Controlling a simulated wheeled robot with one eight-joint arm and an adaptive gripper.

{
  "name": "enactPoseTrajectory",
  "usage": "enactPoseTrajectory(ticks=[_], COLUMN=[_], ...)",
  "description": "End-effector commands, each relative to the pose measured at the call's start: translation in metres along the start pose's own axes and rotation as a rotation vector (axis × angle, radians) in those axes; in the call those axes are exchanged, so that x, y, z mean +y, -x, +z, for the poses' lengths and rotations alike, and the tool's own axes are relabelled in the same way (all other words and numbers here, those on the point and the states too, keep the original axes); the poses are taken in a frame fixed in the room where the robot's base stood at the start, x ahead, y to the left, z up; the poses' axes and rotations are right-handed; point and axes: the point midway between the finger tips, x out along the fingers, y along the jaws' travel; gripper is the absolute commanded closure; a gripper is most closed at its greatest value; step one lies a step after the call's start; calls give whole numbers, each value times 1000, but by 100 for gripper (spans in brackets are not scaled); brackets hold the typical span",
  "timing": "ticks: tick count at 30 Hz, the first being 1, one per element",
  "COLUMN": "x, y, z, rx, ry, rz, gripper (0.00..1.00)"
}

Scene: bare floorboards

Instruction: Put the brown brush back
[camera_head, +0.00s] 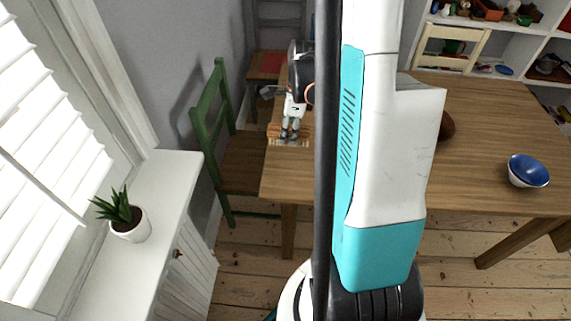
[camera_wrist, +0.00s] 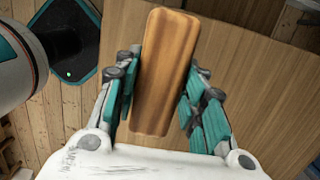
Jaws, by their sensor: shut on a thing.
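The brown brush (camera_wrist: 163,75) shows as a long wooden block between the teal-padded fingers of my gripper (camera_wrist: 164,62) in the wrist view. The fingers are closed on its two long sides. In the head view my gripper (camera_head: 290,128) points down at the left end of the wooden table (camera_head: 490,125), with the brush (camera_head: 273,131) across its fingertips. Pale bristles seem to show below the wood. I cannot tell whether the brush touches the tabletop or hangs just above it.
A blue bowl (camera_head: 528,171) stands at the table's right. A brown rounded thing (camera_head: 447,126) is partly hidden behind my arm. A green chair (camera_head: 212,125) stands at the table's left end, a pale chair (camera_head: 452,47) behind it. A potted plant (camera_head: 127,217) sits on the white cabinet.

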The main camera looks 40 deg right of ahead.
Motion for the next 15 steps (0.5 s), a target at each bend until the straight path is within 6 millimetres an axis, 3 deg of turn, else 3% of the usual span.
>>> enactPoseTrajectory(ticks=[1,9,15], x=[0,0,0], y=[-17,-77,-95], z=[-2,-11,-14], rx=[0,0,0], ry=[0,1,1], rz=[0,0,0], gripper=[88,88,88])
